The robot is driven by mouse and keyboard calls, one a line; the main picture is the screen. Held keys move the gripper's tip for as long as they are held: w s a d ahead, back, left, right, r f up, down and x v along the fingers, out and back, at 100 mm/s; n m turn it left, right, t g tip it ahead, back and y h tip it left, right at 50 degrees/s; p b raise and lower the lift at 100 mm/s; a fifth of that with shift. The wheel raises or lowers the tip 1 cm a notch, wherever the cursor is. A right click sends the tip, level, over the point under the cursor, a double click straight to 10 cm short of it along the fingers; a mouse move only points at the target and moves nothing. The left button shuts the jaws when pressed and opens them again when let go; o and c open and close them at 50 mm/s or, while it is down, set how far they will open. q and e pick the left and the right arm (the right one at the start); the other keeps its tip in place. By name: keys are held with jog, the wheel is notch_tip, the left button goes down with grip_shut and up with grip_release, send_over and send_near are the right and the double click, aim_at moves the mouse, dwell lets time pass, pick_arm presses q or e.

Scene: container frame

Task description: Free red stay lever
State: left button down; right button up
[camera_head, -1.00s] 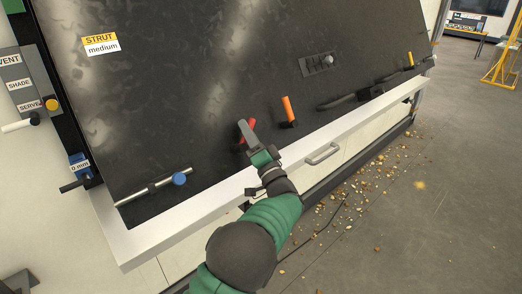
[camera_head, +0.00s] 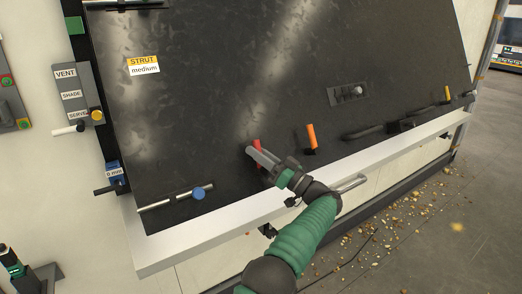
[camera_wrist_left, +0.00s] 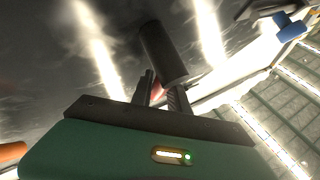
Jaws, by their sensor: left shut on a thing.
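The red stay lever (camera_head: 257,146) stands on the dark panel, low and near its middle. Only its red upper part shows beside my fingers in the head view. My left gripper (camera_head: 263,157) is at the lever, its fingers shut on it. In the left wrist view the gripper's fingers (camera_wrist_left: 161,96) stand close together with a bit of red between them. A dark cylinder (camera_wrist_left: 162,53) rises just beyond them; I cannot tell whether it is part of the lever. My right gripper is not in view.
An orange lever (camera_head: 311,137) stands close to the right of my gripper. A rod with a blue knob (camera_head: 198,193) lies to the left. A pale frame edge (camera_head: 220,225) and a bar handle (camera_head: 352,183) run below. A yellow-tipped lever (camera_head: 447,93) is far right.

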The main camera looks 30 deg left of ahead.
pick_arm(q)
jog(key=shift+a+n+g, duration=0.2)
jog(key=shift+n+g, duration=0.1)
jog(key=shift+g, duration=0.1)
jog(key=shift+r, duration=0.1)
jog(key=c, duration=1.5)
grip_release()
jog(key=shift+o, duration=1)
jog(key=shift+w+d, duration=0.1)
jog(key=shift+d, duration=0.1)
